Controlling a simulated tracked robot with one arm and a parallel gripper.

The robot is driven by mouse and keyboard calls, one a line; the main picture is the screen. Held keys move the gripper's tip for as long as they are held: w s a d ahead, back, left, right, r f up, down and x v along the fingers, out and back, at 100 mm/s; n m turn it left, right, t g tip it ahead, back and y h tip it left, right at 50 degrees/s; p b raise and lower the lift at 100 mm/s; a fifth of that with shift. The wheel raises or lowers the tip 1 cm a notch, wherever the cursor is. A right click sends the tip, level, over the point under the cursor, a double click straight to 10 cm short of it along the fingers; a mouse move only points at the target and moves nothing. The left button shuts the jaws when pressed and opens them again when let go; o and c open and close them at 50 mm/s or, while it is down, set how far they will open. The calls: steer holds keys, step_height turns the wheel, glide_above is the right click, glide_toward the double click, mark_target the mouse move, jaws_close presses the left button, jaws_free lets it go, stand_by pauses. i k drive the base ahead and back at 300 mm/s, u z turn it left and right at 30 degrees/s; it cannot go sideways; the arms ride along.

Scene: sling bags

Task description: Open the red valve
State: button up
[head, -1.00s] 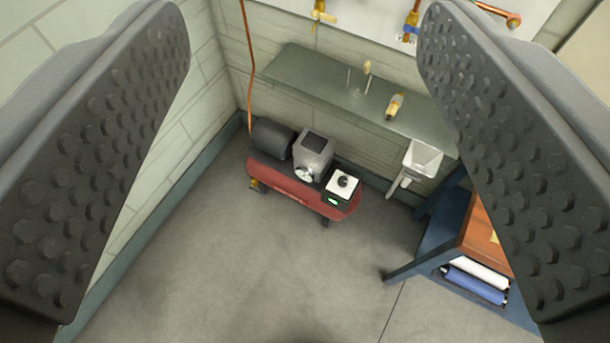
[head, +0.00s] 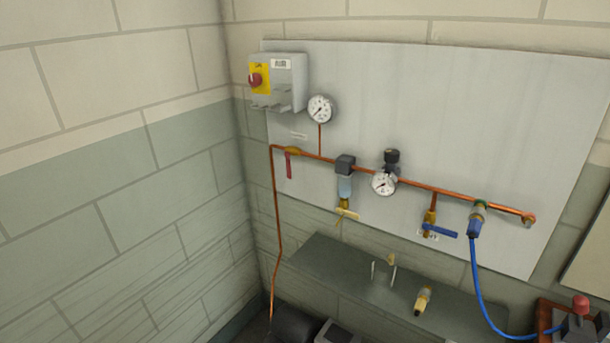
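The red valve (head: 292,151) is a brass body in the copper pipe near its upper left bend, on the grey wall panel. Its red lever handle (head: 288,166) hangs straight down, across the line of the pipe. My gripper is not in view in the current head picture, so how it stands to the valve cannot be seen.
A switch box (head: 279,82) with a red knob and a gauge (head: 320,108) sit above the valve. A shelf (head: 335,266) juts out below.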

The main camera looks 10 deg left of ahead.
mark_target(288, 170)
steer(key=z, duration=0.9)
steer(key=k, duration=1)
steer(key=u, duration=1.15)
steer(key=i, duration=1.9)
steer(key=u, duration=0.45)
